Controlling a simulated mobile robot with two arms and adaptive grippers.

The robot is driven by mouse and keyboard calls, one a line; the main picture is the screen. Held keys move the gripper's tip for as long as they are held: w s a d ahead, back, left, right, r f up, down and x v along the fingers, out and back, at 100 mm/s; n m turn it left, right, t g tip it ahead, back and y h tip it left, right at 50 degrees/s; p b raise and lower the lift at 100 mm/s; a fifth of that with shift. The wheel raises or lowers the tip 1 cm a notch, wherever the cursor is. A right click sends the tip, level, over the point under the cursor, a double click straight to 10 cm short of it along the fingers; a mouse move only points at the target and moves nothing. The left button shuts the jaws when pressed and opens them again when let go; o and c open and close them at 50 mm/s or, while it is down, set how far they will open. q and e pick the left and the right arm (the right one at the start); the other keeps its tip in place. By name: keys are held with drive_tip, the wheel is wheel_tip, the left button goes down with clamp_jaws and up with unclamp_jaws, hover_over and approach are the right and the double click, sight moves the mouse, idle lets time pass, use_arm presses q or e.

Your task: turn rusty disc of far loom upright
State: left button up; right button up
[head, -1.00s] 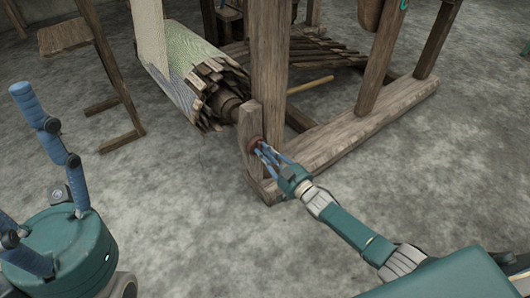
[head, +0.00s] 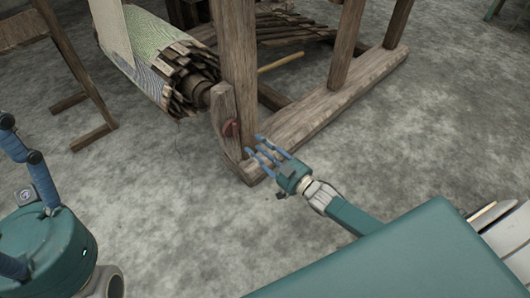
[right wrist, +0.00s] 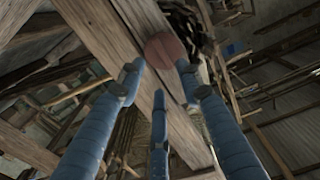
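The rusty disc (head: 231,129) is a small red-brown round piece on the side of the short wooden post at the loom's near corner. In the right wrist view the disc (right wrist: 165,50) shows its round face beyond the fingertips; I cannot make out how it is turned. My right gripper (head: 257,151) is open and empty, its blue fingers spread just right of and below the disc, apart from it. My left gripper (head: 8,180) is at the left edge, its fingers apart and partly cut off, far from the loom.
The wooden loom (head: 330,110) has a thick upright post and a long floor beam running back right. A slatted roller (head: 185,80) with cloth lies left of the post. A wooden bench (head: 28,28) stands at the far left. The grey floor in front is clear.

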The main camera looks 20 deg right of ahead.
drive_tip(key=shift+v, duration=1.6)
drive_tip(key=shift+r, duration=0.1)
